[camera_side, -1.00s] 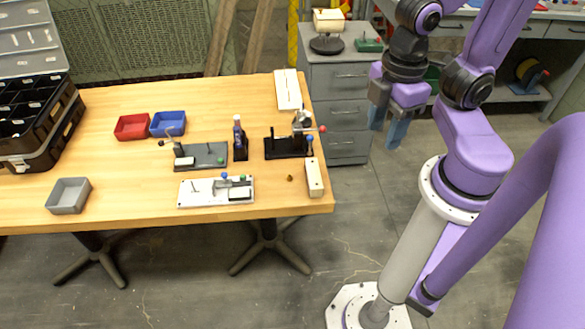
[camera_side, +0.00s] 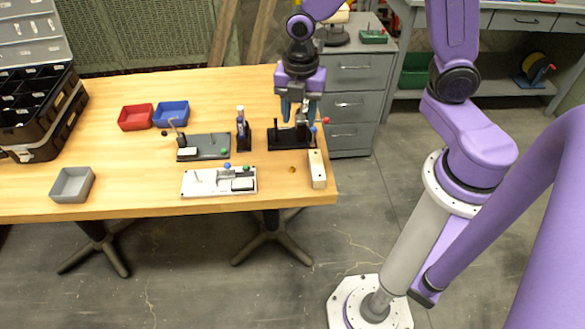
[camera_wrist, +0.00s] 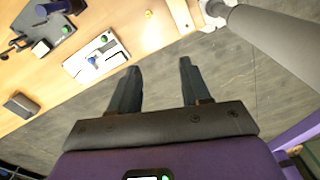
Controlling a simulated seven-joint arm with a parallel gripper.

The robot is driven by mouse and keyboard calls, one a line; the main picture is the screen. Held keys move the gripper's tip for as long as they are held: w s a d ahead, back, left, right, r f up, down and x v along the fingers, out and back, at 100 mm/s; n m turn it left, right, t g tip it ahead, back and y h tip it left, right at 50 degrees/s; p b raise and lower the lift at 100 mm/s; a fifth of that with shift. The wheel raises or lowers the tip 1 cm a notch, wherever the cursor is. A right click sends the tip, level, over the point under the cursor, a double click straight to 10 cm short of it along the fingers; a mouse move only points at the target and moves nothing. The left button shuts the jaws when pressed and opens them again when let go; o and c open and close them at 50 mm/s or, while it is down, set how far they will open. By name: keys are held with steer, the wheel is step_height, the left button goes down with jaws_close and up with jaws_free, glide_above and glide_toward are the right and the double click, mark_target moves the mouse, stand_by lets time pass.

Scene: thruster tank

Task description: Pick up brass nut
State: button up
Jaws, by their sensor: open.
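The brass nut (camera_side: 292,169) is a tiny gold piece lying on the wooden table near its front right, just left of a pale block. It also shows in the wrist view as a small yellow spot (camera_wrist: 149,13) near the top. My gripper (camera_side: 293,112) is over the right part of the table, above and behind the nut, near the black fixture. In the wrist view my gripper (camera_wrist: 156,75) has its two dark fingers spread apart, with nothing between them and floor beyond. The nut is clear of the fingers.
A pale block (camera_side: 317,168) stands right of the nut by the table edge. A white plate with knobs (camera_side: 205,187) lies to its left. A black fixture (camera_side: 285,146) with a red-tipped lever is behind. Bare wood (camera_side: 275,190) surrounds the nut.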

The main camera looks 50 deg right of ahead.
steer(key=w+d+f+n, duration=0.2)
steer(key=w+f+n, duration=0.1)
steer(key=w, duration=0.1)
glide_above(290, 166)
step_height(290, 166, down, 12)
steer(key=shift+s+d+f, duration=0.15)
steer(key=shift+f, duration=0.85)
steer(key=shift+s+d+f, duration=0.1)
steer(key=shift+f, duration=1.55)
jaws_close()
